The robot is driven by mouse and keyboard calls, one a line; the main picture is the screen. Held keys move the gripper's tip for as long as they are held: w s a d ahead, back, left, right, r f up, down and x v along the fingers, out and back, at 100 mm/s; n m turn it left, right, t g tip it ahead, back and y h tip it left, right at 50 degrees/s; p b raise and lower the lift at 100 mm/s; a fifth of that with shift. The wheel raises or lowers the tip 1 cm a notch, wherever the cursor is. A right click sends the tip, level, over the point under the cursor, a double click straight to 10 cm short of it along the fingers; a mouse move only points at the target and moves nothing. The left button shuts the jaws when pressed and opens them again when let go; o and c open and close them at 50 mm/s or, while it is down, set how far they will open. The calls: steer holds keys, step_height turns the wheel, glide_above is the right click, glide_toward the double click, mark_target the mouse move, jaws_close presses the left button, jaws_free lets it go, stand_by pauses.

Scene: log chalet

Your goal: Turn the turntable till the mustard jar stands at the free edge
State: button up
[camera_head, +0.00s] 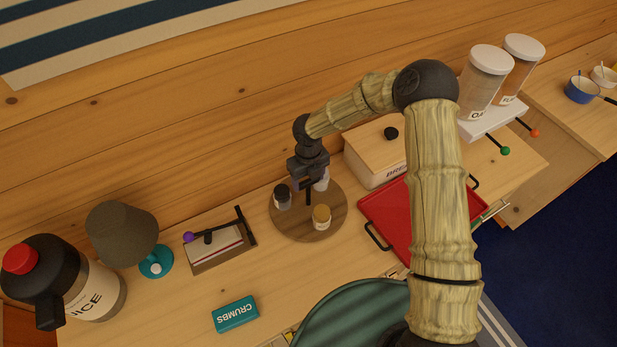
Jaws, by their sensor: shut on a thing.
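The turntable (293,229) is a round wooden disc on the counter. A jar with a yellow lid (321,218), by its colour the mustard jar, stands near the disc's front edge, on the side towards me. A dark-lidded jar (283,198) stands at the left of the disc, and a pale jar (322,181) stands at the back right, partly behind my gripper. My gripper (308,185) points down over the disc between the jars. It is shut on what looks like a dark upright post near the disc's middle; the contact is small and partly hidden.
A bread box (372,164) and a red tray (386,224) stand close to the right. A lever device (218,249), a lamp (123,235) and a juice jug (93,292) stand left. A teal crumbs box (235,314) lies in front. The wall is behind.

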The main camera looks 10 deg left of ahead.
steer(key=o, duration=1.1)
steer(key=shift+w+a+r, duration=0.15)
steer(key=shift+r, duration=0.05)
steer(key=o, duration=0.3)
steer(key=shift+f, duration=0.1)
step_height(320, 180, up, 17)
steer(key=b, duration=0.4)
steer(key=shift+r, duration=0.2)
